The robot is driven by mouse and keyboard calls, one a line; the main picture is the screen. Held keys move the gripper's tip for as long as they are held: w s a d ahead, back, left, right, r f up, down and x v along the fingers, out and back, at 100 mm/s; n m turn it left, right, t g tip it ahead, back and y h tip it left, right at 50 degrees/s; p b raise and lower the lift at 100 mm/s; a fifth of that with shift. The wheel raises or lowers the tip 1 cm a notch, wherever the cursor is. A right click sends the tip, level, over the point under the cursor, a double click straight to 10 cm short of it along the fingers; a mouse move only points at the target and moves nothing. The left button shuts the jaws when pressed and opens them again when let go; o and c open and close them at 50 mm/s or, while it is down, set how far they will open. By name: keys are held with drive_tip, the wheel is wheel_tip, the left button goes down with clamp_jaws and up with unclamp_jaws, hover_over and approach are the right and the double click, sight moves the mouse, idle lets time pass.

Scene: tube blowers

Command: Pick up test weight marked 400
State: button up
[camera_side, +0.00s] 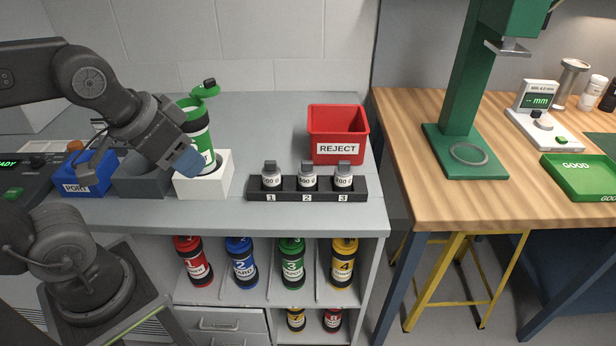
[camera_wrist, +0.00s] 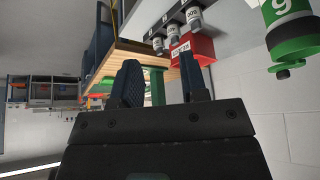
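Three test weights with dark tops and white labels stand upright in a black rack (camera_side: 356,195): one in slot 1 (camera_side: 271,178), one in slot 2 (camera_side: 307,178) and one in slot 3 (camera_side: 343,178). Their labels end in 00 g, but the first digits are too small for me to tell which one is marked 400. They also show at the top of the wrist view (camera_wrist: 194,18). My gripper (camera_side: 186,160) is left of the rack and above the bench. In the wrist view its blue fingers (camera_wrist: 160,78) are apart with nothing between them.
A green and white canister (camera_side: 199,140) stands in a white box (camera_side: 215,185) beside my gripper. Left are a grey bin (camera_side: 140,185) and a blue PORT bin (camera_side: 88,178). A red REJECT bin (camera_side: 337,125) stands behind the rack. Bench between the white box and rack is clear.

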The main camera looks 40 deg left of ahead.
drive_tip(key=shift+o, duration=0.3)
drive_tip(key=o, duration=0.6)
drive_tip(key=shift+r, duration=0.1)
drive_tip(key=n+g, duration=0.6)
drive_tip(key=n, duration=1.2)
hover_over(307, 170)
wheel_tip(307, 170, down, 7)
drive_tip(key=shift+w+a+f, duration=0.25)
drive_tip(key=shift+w+f, duration=0.1)
drive_tip(key=shift+f, duration=0.2)
wheel_tip(307, 170, down, 13)
drive_tip(key=shift+s+f, duration=0.1)
